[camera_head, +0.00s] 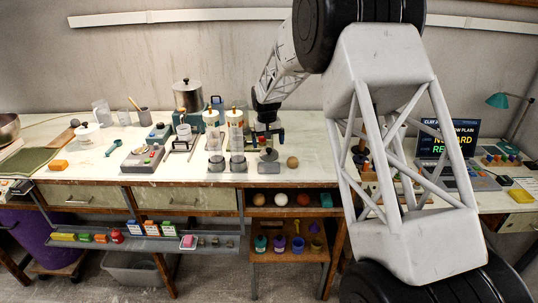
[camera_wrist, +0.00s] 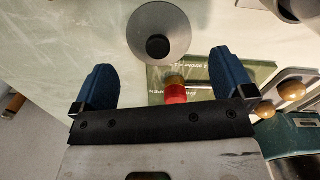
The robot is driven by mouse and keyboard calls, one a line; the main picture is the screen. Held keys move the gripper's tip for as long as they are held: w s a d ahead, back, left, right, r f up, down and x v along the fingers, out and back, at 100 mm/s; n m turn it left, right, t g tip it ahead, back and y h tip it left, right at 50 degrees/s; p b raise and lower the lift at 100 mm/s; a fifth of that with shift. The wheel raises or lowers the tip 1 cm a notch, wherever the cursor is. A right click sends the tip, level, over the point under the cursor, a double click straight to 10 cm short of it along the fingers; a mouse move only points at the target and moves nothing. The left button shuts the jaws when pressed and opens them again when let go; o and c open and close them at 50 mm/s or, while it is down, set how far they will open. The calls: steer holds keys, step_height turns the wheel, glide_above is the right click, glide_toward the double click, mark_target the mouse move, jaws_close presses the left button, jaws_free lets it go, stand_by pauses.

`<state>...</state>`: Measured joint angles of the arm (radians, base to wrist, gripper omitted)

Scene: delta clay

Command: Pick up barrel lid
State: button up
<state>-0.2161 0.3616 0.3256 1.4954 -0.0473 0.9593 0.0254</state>
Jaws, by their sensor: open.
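A round grey lid-like piece with a black knob (camera_wrist: 172,22), which I take for the barrel lid, lies on the pale worktop at the top middle of the wrist view. A grey piece (camera_head: 268,156) below my gripper in the head view looks like the same thing, though it is small there. My gripper (camera_wrist: 160,64) is open, with its blue fingers wide apart and nothing between them. The lid is ahead of the fingertips, roughly centred between them, and apart from both. In the head view my gripper (camera_head: 267,134) hangs over the worktop's front part.
A brown ball (camera_head: 292,162) sits right of the grey piece. Clear cylinders on grey bases (camera_head: 237,162) stand close on the left. A green plate with a red-topped part (camera_wrist: 175,94) lies under the wrist. The worktop's front edge (camera_head: 190,181) is near.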

mark_target(269, 148)
steer(key=shift+d+f, duration=0.15)
steer(key=shift+f, duration=2.25)
steer(key=shift+c, duration=0.3)
steer(key=c, duration=0.7)
